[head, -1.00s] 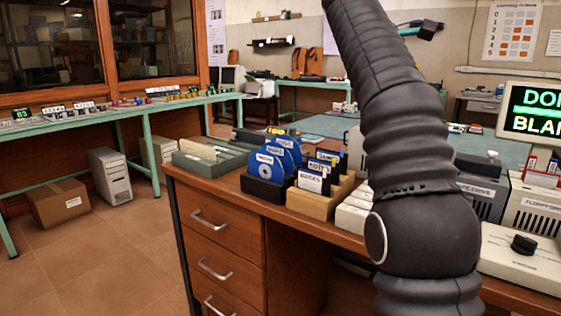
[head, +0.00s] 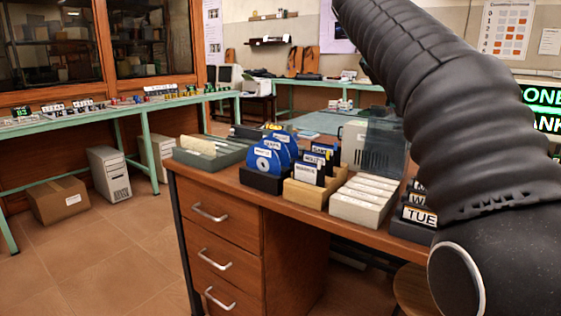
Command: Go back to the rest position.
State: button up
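My arm, in a dark ribbed sleeve, fills the right side of the head view, running from the top down to the lower right corner. My gripper is outside the picture, so its state does not show. The arm stands in front of the right part of the wooden desk (head: 222,205) and hides what lies there.
On the desk stand a grey card tray (head: 213,158), blue discs in a black holder (head: 262,180), a wooden floppy holder (head: 303,194), a white box row (head: 357,208) and a "TUE" block (head: 421,216). Left floor is clear beside a cardboard box (head: 60,200) and computer tower (head: 110,174).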

jog(key=s+a+f+m+y, duration=0.2)
jog(key=s+a+f, duration=0.1)
jog(key=s+f, duration=0.6)
jog(key=s+a+f+m+y, duration=0.2)
jog(key=s+f, duration=0.7)
jog(key=f, duration=0.5)
jog(key=s+a+f+m+y, duration=0.3)
jog(key=s+f+m, duration=0.1)
jog(key=s+f, duration=0.5)
notch_tip(320, 180, down, 3)
jog(key=shift+s+a+r, duration=0.15)
jog(key=shift+s+a, duration=0.1)
jog(key=shift+a, duration=0.05)
